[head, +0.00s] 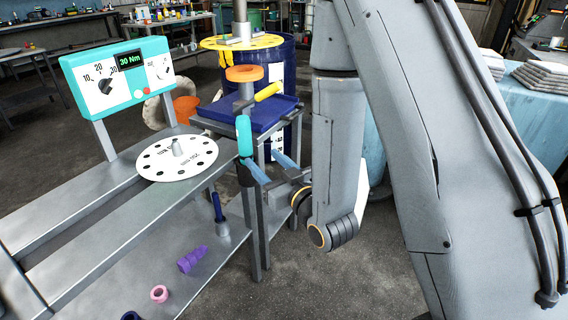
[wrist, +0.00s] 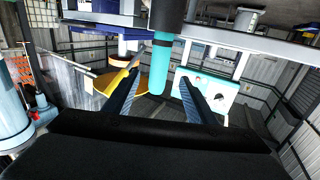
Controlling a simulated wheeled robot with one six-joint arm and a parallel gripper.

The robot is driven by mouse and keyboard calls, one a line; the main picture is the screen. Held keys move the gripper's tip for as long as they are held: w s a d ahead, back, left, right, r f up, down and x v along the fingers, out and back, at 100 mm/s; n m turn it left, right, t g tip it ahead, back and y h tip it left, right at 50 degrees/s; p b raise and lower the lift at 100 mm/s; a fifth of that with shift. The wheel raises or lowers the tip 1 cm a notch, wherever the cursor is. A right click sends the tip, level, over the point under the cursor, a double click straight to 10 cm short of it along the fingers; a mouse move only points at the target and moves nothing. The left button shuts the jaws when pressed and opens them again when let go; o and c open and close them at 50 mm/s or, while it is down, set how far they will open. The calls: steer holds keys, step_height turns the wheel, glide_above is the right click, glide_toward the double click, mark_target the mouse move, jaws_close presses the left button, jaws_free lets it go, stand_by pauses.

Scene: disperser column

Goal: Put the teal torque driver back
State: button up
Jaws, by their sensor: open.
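The teal torque driver (head: 244,134) is upright by the right end of the metal bench, with its teal handle up and a dark part below. My gripper (head: 262,178) is at its lower part, its blue fingers open. In the wrist view, which looks upside down, the driver's teal handle (wrist: 160,68) passes between my open fingers (wrist: 158,92), with a gap seen on both sides. I cannot tell what supports the driver's dark lower end.
A white disc with holes (head: 178,157) lies on the bench beside a teal gauge panel (head: 118,78). A blue tray (head: 247,112), a yellow handle (head: 268,92) and an orange disc (head: 244,73) stand close behind the driver. A purple piece (head: 192,259) and a pink ring (head: 159,293) lie on the lower shelf.

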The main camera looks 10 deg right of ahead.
steer(key=s+d+f+m+g+h, duration=0.1)
steer(key=d+f+m+g+h, duration=0.2)
steer(key=d, duration=0.4)
steer(key=s+d+f+g+h, duration=0.2)
steer(key=d+g+h, duration=0.25)
steer(key=d, duration=0.25)
steer(key=s+d+r+m+g, duration=0.1)
steer(key=s+g, duration=0.3)
steer(key=s, duration=0.5)
steer(key=s+d+r+m+g, duration=0.2)
steer(key=s+d+r+g, duration=0.1)
steer(key=s, duration=0.6)
steer(key=shift+s+d+r+m+g, duration=0.2)
steer(key=shift+s+d+m+g, duration=0.15)
steer(key=shift+d+g, duration=0.45)
steer(key=shift+a, duration=0.15)
steer(key=shift+n, duration=0.75)
steer(key=a+p, duration=0.1)
steer(key=a+r+p, duration=0.1)
steer(key=a, duration=0.1)
steer(key=a+r+p, duration=0.1)
steer(key=p, duration=0.1)
steer(key=shift+s+a+r, duration=0.1)
steer(key=shift+a+r, duration=0.05)
steer(key=shift+r, duration=0.1)
